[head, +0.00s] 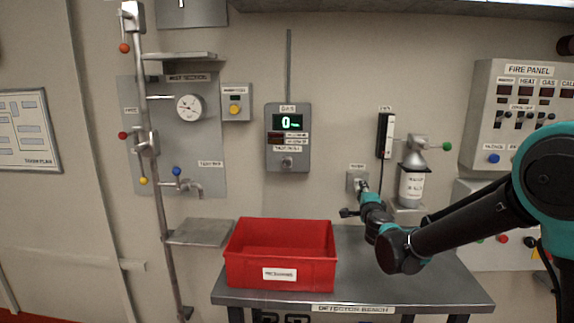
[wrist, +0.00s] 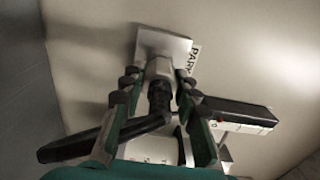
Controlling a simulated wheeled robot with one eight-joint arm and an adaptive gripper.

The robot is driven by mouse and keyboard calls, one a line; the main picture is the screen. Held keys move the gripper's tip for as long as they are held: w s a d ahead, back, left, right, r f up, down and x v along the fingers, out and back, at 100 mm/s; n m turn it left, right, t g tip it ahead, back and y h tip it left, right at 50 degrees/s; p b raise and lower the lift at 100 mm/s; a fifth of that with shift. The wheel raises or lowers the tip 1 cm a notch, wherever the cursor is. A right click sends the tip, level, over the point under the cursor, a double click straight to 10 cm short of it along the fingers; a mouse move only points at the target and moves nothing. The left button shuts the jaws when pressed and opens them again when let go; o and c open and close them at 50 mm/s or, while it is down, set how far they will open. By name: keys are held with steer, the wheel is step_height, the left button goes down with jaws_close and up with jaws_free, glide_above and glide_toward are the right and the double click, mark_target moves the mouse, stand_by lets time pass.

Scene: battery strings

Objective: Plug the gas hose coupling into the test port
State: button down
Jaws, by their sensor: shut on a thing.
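The gas hose coupling (wrist: 158,98) is a dark round piece between my gripper's (wrist: 157,82) fingers in the wrist view. The fingers are shut on it. Its front end meets the grey fitting on a wall plate (wrist: 172,43) labelled PARK; I cannot tell how deeply it is seated. In the head view my gripper (head: 363,189) is at this small wall plate (head: 354,177), and the coupling is mostly hidden. The grey GAS box (head: 288,122) hangs on the wall to the left, its display reading 0. A round fitting (head: 287,162) on its lower face may be the test port; its label is too small to read.
A red bin (head: 280,273) stands on the metal bench (head: 412,288) below and left of my gripper. A black handset-like device (head: 384,135) and a white bottle (head: 411,184) are close on the right. Pipes and a tap (head: 190,186) are farther left.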

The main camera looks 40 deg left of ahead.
steer(key=shift+v, duration=1.65)
steer(key=v, duration=0.4)
steer(key=shift+s+d, duration=0.25)
steer(key=shift+s, duration=0.05)
stand_by(0.7)
